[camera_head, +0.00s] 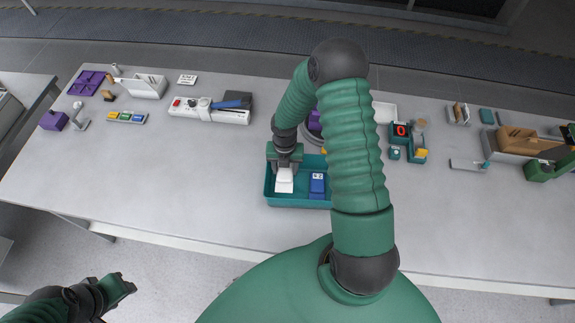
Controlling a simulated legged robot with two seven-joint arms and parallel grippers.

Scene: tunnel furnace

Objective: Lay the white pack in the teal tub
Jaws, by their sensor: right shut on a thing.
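The teal tub (300,202) sits on the grey table in front of me, with its right part hidden behind my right arm. My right gripper (285,166) points down over the left part of the tub. It is shut on the white pack (284,181), which hangs below the fingers inside the tub's outline. I cannot tell whether the pack touches the tub floor. A blue block (317,185) with a white label lies in the tub, to the right of the pack. My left gripper (122,283) is low at the left, off the table, and its finger state is unclear.
A white power strip (208,113) lies behind and left of the tub. Purple trays (87,83) and small parts stand far left. A red-display device (400,131) and a brown item (517,141) are to the right. The table left of the tub is clear.

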